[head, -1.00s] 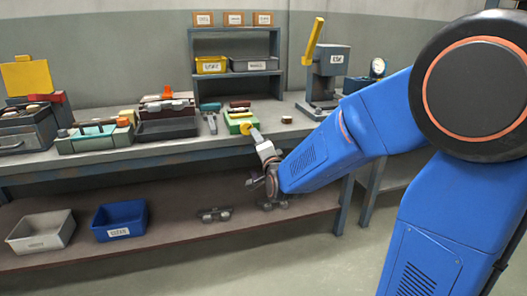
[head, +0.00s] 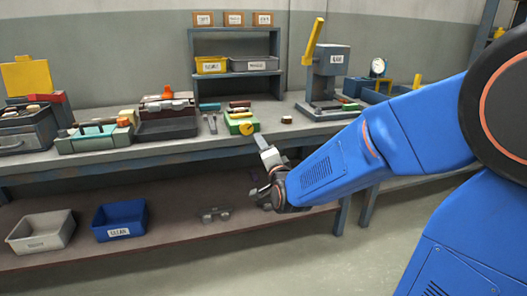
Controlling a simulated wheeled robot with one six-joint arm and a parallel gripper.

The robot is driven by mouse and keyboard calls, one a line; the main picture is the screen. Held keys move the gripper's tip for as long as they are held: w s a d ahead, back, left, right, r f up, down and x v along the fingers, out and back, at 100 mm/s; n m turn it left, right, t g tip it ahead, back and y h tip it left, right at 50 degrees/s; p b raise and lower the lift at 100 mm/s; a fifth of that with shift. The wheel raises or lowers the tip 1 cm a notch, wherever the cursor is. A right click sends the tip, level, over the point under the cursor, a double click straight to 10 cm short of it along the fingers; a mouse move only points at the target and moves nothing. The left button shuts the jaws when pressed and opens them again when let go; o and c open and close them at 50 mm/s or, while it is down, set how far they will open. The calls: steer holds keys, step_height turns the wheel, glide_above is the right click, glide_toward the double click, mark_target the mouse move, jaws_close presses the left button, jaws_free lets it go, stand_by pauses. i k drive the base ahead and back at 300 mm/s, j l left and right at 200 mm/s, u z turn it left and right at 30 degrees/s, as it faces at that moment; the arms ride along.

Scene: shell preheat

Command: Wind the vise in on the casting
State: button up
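My gripper (head: 262,143) is at the front edge of the bench, below and just right of a green block-like fixture (head: 240,123) with a round yellow knob (head: 247,128). A gap shows between the gripper tip and the knob. The gripper is seen edge-on and small, so I cannot tell whether it is open or shut. I cannot tell for sure which thing is the vise. The green fixture has dark red-brown pieces (head: 240,105) on top; whether one is the casting is too small to tell.
A press with a yellow lever (head: 313,42) stands right of the green fixture, with a small brown block (head: 287,120) in front. Toolboxes (head: 165,122) crowd the bench's left. A grey bin (head: 40,232) and blue bin (head: 120,220) sit on the lower shelf.

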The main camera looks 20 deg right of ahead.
mark_target(246, 127)
steer(key=k, duration=0.65)
steer(key=i+l, duration=0.6)
steer(key=l, duration=0.15)
steer(key=i+l, duration=0.6)
steer(key=l+u, duration=0.05)
steer(key=l, duration=0.05)
